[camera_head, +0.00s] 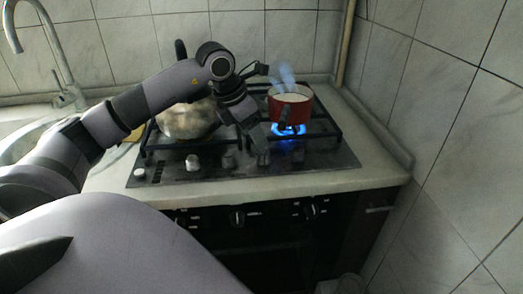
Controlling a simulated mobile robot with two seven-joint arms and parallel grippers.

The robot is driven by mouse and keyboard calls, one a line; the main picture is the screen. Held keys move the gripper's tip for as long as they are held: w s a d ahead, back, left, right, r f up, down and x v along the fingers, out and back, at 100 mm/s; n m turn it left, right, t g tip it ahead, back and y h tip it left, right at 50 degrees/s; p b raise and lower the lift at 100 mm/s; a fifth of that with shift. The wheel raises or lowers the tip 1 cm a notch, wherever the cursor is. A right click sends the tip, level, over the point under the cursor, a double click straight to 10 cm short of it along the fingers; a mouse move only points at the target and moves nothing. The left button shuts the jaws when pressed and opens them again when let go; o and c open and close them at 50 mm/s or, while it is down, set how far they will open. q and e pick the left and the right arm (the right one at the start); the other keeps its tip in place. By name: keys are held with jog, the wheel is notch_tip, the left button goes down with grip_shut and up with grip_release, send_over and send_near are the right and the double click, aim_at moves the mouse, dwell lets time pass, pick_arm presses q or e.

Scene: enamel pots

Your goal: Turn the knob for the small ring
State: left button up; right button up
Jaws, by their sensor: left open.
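A black gas hob (215,172) is set in the pale counter. Several knobs are along its front strip, among them a light one (193,162) and a darker one (228,160). A small red pot (290,113) with white contents stands on the right burner, over a lit blue flame (288,129), with pale steam above it. My left gripper (261,153) is open and points down at the front strip, left of the red pot and right of the darker knob. It covers part of the strip; contact with a knob cannot be told. My right gripper is not seen.
A large pale pot (188,121) stands on the left burner, partly behind my left arm. A sink with a tap (70,96) is at the far left. A tiled wall (440,150) closes the right side. Dark oven controls (237,217) are below the counter edge.

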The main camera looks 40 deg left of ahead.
aim_at(263, 152)
pick_arm(q)
jog(key=x, duration=0.6)
jog(key=shift+w+d+f, duration=0.1)
jog(key=shift+d+f, duration=0.05)
jog(key=shift+f, duration=0.25)
